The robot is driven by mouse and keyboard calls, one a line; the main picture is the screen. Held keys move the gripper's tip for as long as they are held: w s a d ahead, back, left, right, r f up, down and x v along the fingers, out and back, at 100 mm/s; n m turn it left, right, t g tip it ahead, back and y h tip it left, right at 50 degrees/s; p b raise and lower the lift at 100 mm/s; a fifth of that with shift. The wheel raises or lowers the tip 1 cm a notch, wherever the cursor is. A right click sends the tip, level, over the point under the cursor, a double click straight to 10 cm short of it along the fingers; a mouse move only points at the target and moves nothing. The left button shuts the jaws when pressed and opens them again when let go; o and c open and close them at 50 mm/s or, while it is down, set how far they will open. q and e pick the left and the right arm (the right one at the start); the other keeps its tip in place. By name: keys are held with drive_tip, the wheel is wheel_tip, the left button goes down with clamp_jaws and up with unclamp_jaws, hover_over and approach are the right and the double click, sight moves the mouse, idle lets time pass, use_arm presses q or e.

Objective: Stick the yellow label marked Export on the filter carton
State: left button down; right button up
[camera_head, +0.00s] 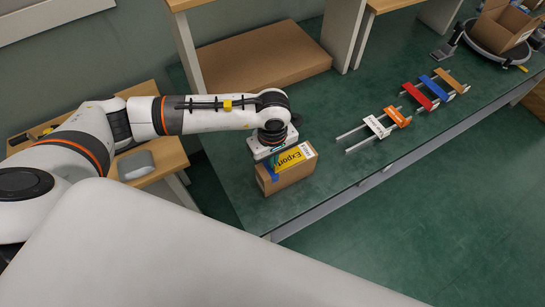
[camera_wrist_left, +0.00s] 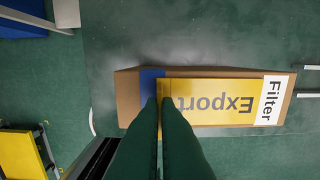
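The filter carton (camera_head: 292,180) is a brown box on the green table, below my left gripper (camera_head: 273,160). It also shows in the left wrist view (camera_wrist_left: 127,100), with a white Filter strip (camera_wrist_left: 272,100) at its right end. The yellow label marked Export (camera_head: 290,159) lies over the carton's top and reads upside down in the left wrist view (camera_wrist_left: 215,103). I cannot tell whether it touches all over. A blue band (camera_wrist_left: 150,80) shows at its left end. My left gripper's green fingers (camera_wrist_left: 160,100) are nearly together at that end, apparently pinching the label's edge. My right gripper is not in view.
A rail rack with white (camera_head: 376,126), orange (camera_head: 397,117), red (camera_head: 417,96) and blue (camera_head: 434,87) pieces stands right of the carton. A round tray (camera_head: 480,45) with an open box is farther back. A brown block (camera_head: 262,58) lies behind. Table around the carton is clear.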

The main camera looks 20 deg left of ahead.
use_arm(q)
drive_tip(key=c, duration=1.6)
unclamp_jaws()
wheel_tip(320, 180, up, 12)
drive_tip(key=shift+b, duration=1.2)
